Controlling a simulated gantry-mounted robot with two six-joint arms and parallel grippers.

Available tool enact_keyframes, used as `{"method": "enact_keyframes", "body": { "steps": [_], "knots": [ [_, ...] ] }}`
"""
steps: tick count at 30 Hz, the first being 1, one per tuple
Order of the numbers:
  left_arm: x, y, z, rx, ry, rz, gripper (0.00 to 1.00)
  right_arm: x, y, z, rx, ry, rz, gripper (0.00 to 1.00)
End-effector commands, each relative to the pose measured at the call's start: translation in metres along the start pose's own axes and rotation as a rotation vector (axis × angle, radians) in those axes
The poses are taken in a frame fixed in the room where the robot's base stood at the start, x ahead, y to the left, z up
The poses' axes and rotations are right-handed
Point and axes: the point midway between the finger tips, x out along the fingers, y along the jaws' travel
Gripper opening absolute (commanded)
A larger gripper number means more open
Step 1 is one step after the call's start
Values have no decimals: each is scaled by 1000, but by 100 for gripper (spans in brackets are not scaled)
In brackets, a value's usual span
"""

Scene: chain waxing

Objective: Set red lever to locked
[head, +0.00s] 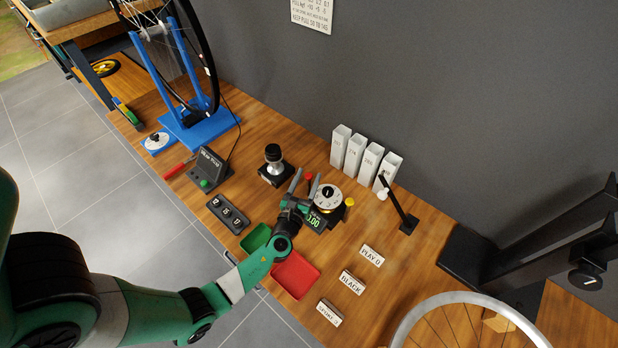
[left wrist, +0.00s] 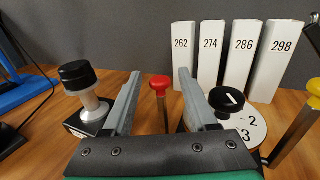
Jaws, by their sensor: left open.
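The red lever shows as a round red knob (left wrist: 160,84) on a thin metal stem in the left wrist view. In the head view the red knob (head: 309,176) stands just left of a white dial (head: 328,197). My left gripper (head: 305,179) is open at the lever. In the left wrist view its fingers (left wrist: 158,76) stand on either side of the knob with visible gaps, though I cannot tell the depth between them. The lever's base is hidden by my gripper. My right gripper is in neither view.
A yellow knob (head: 349,202) stands right of the dial. A black and silver device (head: 274,165) stands left of my gripper. Several white numbered boxes (head: 357,155) line the wall. Green (head: 256,238) and red (head: 295,275) trays lie near the front edge. Label blocks (head: 352,282) sit to the right.

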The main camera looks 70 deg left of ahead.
Motion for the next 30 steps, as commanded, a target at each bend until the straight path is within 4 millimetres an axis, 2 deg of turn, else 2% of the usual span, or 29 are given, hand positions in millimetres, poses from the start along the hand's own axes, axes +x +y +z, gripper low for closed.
{"method": "enact_keyframes", "body": {
  "steps": [3, 11, 14, 21, 30],
  "knots": [
    [11, 0, 0, 1, -1, 1, 58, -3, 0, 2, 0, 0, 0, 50],
    [13, 0, 1, 1, 0, 0, 58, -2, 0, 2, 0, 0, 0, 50],
    [13, 0, 1, 1, 0, 0, 44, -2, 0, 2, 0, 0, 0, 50],
    [13, 0, 1, 1, 0, 0, 1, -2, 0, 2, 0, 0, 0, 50],
    [13, 0, 1, 0, 0, 0, 0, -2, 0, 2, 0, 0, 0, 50]
  ]
}}
